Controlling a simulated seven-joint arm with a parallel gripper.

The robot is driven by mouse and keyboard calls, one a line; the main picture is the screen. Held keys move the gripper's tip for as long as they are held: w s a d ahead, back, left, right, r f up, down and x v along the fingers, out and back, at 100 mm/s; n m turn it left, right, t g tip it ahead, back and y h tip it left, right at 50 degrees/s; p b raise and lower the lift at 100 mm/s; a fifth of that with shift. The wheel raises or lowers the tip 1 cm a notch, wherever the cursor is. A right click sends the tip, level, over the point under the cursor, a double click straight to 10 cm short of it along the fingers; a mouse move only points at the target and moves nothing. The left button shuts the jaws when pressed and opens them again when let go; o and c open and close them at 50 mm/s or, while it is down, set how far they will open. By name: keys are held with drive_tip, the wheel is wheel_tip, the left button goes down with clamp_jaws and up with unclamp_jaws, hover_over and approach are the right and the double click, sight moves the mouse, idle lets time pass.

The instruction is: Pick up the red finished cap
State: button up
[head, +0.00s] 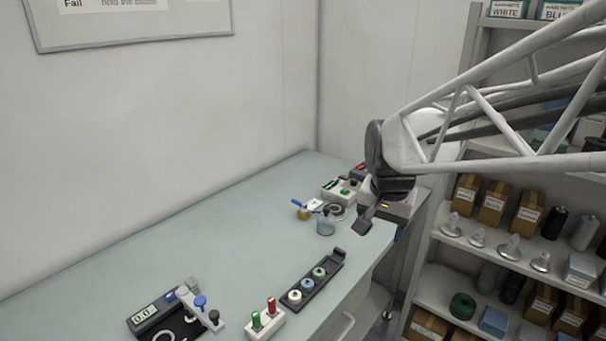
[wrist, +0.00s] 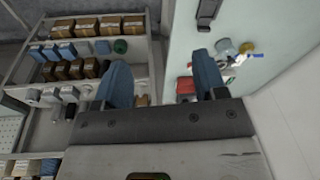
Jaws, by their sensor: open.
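I cannot make out a red cap for certain in either view. In the head view a black tray (head: 327,271) on the bench holds a white cap (head: 294,296), a blue cap (head: 307,285) and a green cap (head: 319,273) in a row. My gripper (head: 365,223) is above the bench's right edge, beyond the tray's far end and apart from it. In the wrist view its two blue-grey fingers (wrist: 160,70) are spread with nothing between them. A small red thing (head: 361,168) is partly hidden behind my arm; a red thing also shows in the wrist view (wrist: 185,86).
A white block (head: 265,325) with green and red handles and a digital gauge (head: 157,313) stand at the near bench edge. A clear jar (head: 326,225), a yellow item (head: 304,213) and a white switch box (head: 341,191) stand farther back. Shelves (head: 500,258) stand at the right.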

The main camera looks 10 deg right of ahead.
drive_tip(key=w+d+f+m, duration=0.2)
drive_tip(key=w+m, duration=0.1)
drive_tip(key=w, duration=0.4)
drive_tip(key=w+d+f+m+g, duration=0.1)
drive_tip(key=w+f+m, duration=0.1)
drive_tip(key=w, duration=0.4)
drive_tip(key=w+d+f+m, duration=0.2)
drive_tip(key=w+m, duration=0.1)
drive_tip(key=w, duration=0.4)
drive_tip(key=w+d+f+m, duration=0.2)
drive_tip(key=w+f, duration=0.2)
drive_tip(key=w, duration=0.1)
drive_tip(key=w+d+f+m, duration=0.1)
drive_tip(key=w+f+m, duration=0.1)
drive_tip(key=w+f, duration=0.2)
drive_tip(key=w+d+f+m, duration=0.2)
drive_tip(key=w+f, duration=0.3)
drive_tip(key=w, duration=0.2)
drive_tip(key=shift+d+g, duration=0.35)
drive_tip(key=shift+g, duration=0.05)
drive_tip(key=shift+w+d+f+m, duration=0.1)
drive_tip(key=shift+w+f+m, duration=0.1)
drive_tip(key=shift+m, duration=0.1)
drive_tip(key=shift+f, duration=1.25)
drive_tip(key=shift+f, duration=0.1)
